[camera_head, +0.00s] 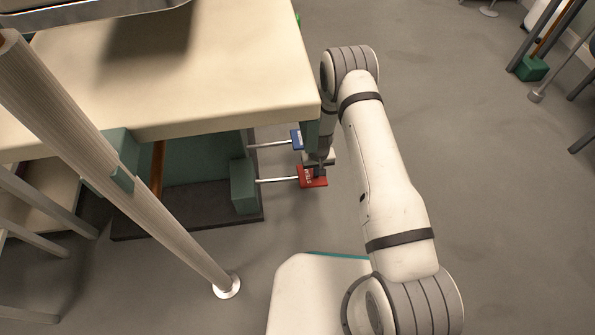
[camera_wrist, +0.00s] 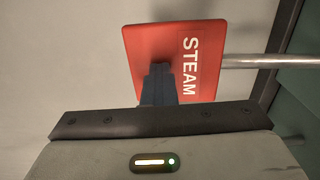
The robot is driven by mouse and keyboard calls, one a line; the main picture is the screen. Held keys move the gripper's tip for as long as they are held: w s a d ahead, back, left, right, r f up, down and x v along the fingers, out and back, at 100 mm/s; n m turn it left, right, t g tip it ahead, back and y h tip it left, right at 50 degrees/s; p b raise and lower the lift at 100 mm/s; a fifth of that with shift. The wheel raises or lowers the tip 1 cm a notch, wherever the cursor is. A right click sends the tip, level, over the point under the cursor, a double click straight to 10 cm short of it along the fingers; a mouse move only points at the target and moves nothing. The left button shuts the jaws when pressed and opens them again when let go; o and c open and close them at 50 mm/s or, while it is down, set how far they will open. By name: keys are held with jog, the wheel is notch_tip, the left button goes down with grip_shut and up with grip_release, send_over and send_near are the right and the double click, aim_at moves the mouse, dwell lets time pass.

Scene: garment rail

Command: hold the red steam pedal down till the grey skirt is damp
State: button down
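The red steam pedal (camera_head: 307,178) sticks out on a metal rod from a green block under the table. In the wrist view the red pedal (camera_wrist: 208,45), lettered STEAM, fills the upper middle. My gripper (camera_wrist: 158,72) has its dark fingers together as one block with nothing between them, overlapping the pedal's lower part. In the head view my gripper (camera_head: 318,170) is at the pedal, at its right side. Whether the fingertips press on it, and how far down the pedal is, I cannot tell. The grey skirt is in neither view.
A blue pedal (camera_head: 296,138) on its own rod is just behind the red one. The cream table (camera_head: 200,95) overhangs the pedals on the left. A ribbed pole (camera_head: 120,170) stands at the left. Open grey floor (camera_head: 490,200) lies to the right.

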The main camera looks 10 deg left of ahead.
notch_tip(320, 180, up, 7)
jog(key=p, duration=0.3)
jog(key=shift+p, duration=0.3)
